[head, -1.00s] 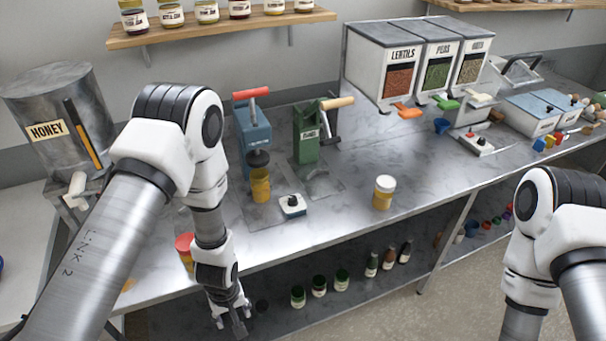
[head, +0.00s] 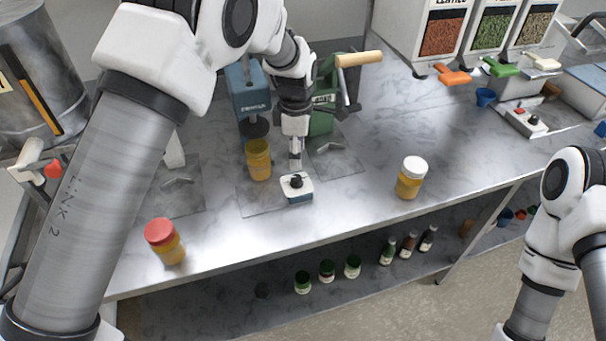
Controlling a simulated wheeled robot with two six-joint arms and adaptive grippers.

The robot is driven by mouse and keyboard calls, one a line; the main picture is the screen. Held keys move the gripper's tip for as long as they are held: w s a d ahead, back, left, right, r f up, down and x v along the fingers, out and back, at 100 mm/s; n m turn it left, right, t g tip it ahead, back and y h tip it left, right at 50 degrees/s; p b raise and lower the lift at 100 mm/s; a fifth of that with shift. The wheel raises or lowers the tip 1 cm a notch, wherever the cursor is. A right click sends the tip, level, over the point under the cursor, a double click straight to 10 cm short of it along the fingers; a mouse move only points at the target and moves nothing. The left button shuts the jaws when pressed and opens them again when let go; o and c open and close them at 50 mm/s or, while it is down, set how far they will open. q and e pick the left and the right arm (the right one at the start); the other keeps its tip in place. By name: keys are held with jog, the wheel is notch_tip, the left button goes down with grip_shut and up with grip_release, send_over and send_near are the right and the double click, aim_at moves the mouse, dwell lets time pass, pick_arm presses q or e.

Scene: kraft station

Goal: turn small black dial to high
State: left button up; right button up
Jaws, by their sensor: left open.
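The small black dial (head: 296,181) sits on top of a small white and blue box (head: 298,195) on the steel bench. The setting it points to is too small to read. My left gripper (head: 295,160) points down just behind the dial, close above it; its fingers look narrow from here and partly overlap one another. I cannot tell whether they touch the dial. My right arm shows at the right edge, but its gripper is out of view.
A blue press (head: 247,92) with a yellow jar (head: 258,160) stands left of the dial box, and a green press (head: 322,115) behind. A white-lidded jar (head: 411,178) stands right, a red-lidded jar (head: 164,242) front left. Bench between box and white-lidded jar is clear.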

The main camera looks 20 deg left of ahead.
aim_at(296, 178)
pick_arm(q)
jog(key=shift+s+f, duration=0.1)
jog(key=shift+s, duration=0.1)
jog(key=shift+s+f+p, duration=0.2)
jog(key=shift+f+p, duration=0.05)
jog(key=shift+p, duration=0.15)
notch_tip(296, 178, down, 6)
jog(key=shift+w+f+p, duration=0.1)
jog(key=shift+w+p, duration=0.05)
jog(key=shift+p, duration=0.65)
jog(key=shift+f, duration=0.35)
jog(key=shift+c, duration=1)
grip_shut()
